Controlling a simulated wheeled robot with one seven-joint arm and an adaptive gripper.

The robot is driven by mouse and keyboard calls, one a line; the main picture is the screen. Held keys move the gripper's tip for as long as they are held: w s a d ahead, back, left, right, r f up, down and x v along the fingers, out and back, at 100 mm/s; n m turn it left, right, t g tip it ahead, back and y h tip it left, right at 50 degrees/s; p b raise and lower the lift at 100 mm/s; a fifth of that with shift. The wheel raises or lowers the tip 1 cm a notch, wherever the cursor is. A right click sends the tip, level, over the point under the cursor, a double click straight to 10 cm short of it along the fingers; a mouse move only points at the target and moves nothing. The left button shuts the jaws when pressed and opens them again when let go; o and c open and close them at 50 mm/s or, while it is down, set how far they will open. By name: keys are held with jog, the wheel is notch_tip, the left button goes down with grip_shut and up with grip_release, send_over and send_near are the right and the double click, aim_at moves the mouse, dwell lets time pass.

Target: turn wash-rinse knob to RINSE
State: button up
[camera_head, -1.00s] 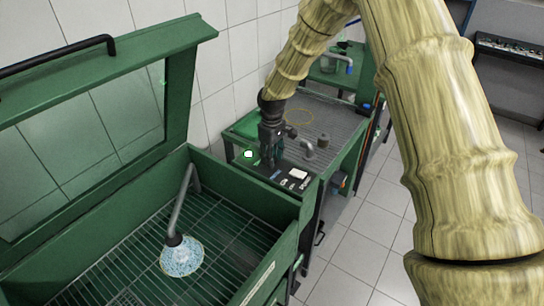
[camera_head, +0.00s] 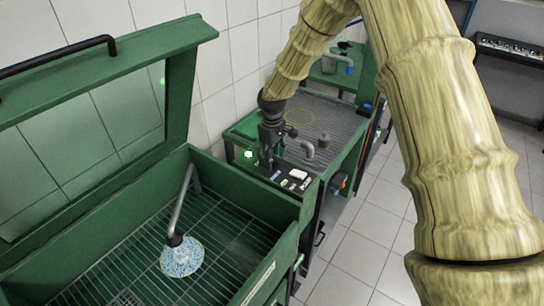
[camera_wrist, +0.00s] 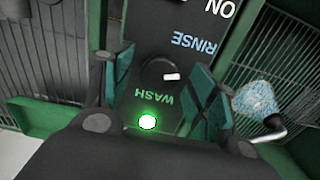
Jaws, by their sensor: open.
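The wash-rinse knob (camera_wrist: 156,70) is a round black knob on a black panel (camera_wrist: 165,25), with a white mark on its right side. The blue RINSE label (camera_wrist: 193,43) is above it and the green WASH label (camera_wrist: 152,98) below it, both upside down in the wrist view. The mark lies between the labels, pointing plainly at neither. My gripper (camera_wrist: 164,84) is open, one green-padded finger on each side of the knob; contact cannot be told. In the head view my gripper (camera_head: 268,153) hangs over the panel and hides the knob.
A lit green lamp (camera_wrist: 147,122) sits beside WASH. A white ON label (camera_wrist: 220,7) is farther along the panel. A green wash basin (camera_head: 235,190) with a raised lid and curved spout (camera_head: 181,205) is at left. A bench with a grated top (camera_head: 335,118) stands behind.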

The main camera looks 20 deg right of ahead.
notch_tip(320, 180, up, 12)
dwell(0.6)
